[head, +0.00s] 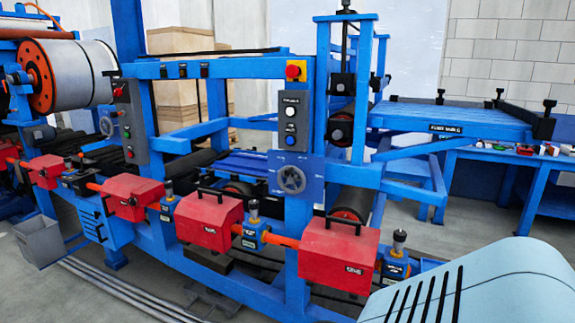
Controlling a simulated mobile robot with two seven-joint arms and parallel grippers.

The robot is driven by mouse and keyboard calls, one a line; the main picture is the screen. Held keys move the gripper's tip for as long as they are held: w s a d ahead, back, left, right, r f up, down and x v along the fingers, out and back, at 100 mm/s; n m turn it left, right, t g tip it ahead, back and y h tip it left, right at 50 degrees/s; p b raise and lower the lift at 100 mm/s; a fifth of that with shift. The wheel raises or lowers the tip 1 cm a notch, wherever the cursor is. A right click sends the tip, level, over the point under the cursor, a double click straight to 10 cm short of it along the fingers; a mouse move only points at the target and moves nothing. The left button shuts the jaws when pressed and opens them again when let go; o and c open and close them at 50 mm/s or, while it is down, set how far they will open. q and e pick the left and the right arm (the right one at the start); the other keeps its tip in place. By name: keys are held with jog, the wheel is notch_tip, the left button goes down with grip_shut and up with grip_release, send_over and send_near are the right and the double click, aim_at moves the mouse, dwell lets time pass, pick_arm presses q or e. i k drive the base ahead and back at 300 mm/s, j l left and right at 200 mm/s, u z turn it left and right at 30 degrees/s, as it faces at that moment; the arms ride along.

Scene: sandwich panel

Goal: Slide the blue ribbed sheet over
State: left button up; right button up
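A blue ribbed sheet (243,163) lies low inside the blue machine frame, between the dark rollers. The frame's posts and the control plate hide part of it. A ribbed blue surface also shows on the raised run-out table (445,122) at the right; I cannot tell whether it is a sheet or the table top. Neither of my grippers is in view.
Red boxes (209,220) line the machine's front. A handwheel (291,179) and a button panel (292,120) sit on its post. A metal coil (75,72) is at upper left. A grey bin (40,241) stands on the floor. A blue bench (500,154) is at right.

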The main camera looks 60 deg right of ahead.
aim_at(252, 163)
jog(key=z, duration=1.7)
jog(key=i+j+z, duration=0.15)
jog(key=z, duration=0.3)
jog(key=i+j+z, duration=0.1)
jog(key=z, duration=0.4)
jog(key=i+j+z, duration=0.2)
jog(key=j, duration=0.3)
jog(key=j+z, duration=0.25)
jog(key=j, duration=1.2)
jog(key=i+j+z, duration=0.15)
jog(key=j, duration=0.8)
